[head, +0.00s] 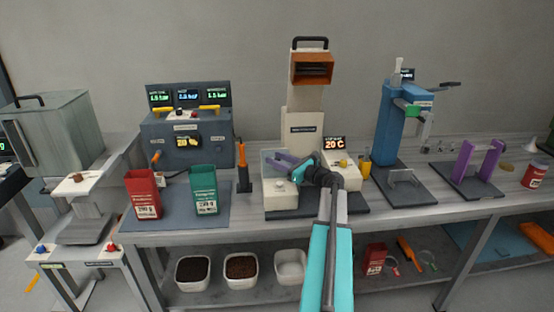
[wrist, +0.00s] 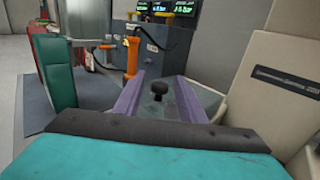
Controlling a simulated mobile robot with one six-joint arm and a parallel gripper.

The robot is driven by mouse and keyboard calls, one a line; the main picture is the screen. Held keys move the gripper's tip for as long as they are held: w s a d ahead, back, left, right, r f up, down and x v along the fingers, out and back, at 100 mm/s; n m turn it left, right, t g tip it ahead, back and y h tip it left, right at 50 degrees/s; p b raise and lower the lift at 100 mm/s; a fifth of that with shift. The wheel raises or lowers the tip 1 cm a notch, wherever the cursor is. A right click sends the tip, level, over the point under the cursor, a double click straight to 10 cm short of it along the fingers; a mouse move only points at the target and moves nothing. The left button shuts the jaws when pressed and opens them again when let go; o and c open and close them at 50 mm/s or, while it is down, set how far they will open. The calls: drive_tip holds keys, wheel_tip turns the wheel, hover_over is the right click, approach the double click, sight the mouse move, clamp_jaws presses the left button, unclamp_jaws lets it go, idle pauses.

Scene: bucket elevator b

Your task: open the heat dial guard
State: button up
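The heat dial guard appears to be the clear, grey-tinted cover (head: 268,158) on the left part of the beige machine's base (head: 280,203) in the head view. In the wrist view a greyish see-through surface (wrist: 185,103) carries or covers a small black knob (wrist: 157,88); I cannot tell which. My gripper (head: 279,159) has two purple fingers and reaches in from the right over the base. In the wrist view my gripper (wrist: 159,78) is open, with the knob between its fingers. No contact with the guard can be made out.
The machine's beige column (head: 302,139) rises just behind, with a "20 C" display (head: 334,143) to its right. An orange-handled tool (head: 242,160) stands to the left, beyond it a green container (head: 204,192) and a red one (head: 143,196). A blue press (head: 392,125) is farther right.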

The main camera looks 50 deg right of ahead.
clamp_jaws()
drive_tip(key=shift+d+r+p, duration=0.2)
drive_tip(key=shift+p, duration=0.2)
